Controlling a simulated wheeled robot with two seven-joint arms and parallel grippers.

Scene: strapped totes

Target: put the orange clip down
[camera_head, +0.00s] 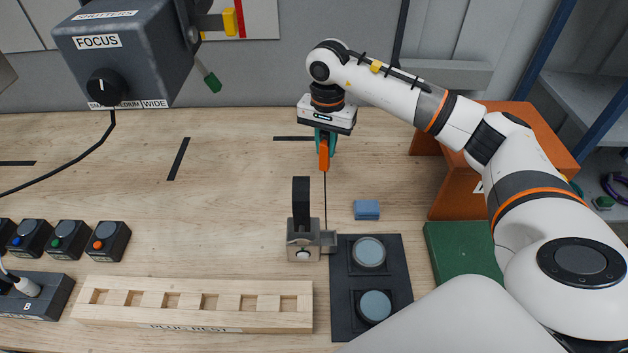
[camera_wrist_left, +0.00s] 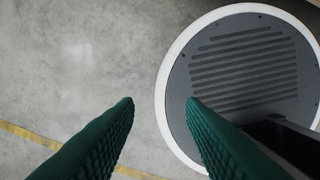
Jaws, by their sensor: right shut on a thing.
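My right gripper (camera_head: 324,137) is above the back middle of the wooden table, pointing down, with its teal fingers shut on the orange clip (camera_head: 324,158). The clip hangs below the fingertips. A thin dark cord or strap runs from the clip down to a small grey device (camera_head: 303,241) with an upright black lever. Whether the clip touches the table I cannot tell. My left gripper (camera_wrist_left: 159,103) shows in the left wrist view, open and empty, over a grey floor. It is not in the head view.
A blue block (camera_head: 367,209) and a dark panel with two round buttons (camera_head: 343,290) lie near the device. A wooden plug rest (camera_head: 200,313) is at the front. An orange stand (camera_head: 455,185) and green mat (camera_head: 462,255) are at right. A focus box (camera_head: 125,55) hangs upper left.

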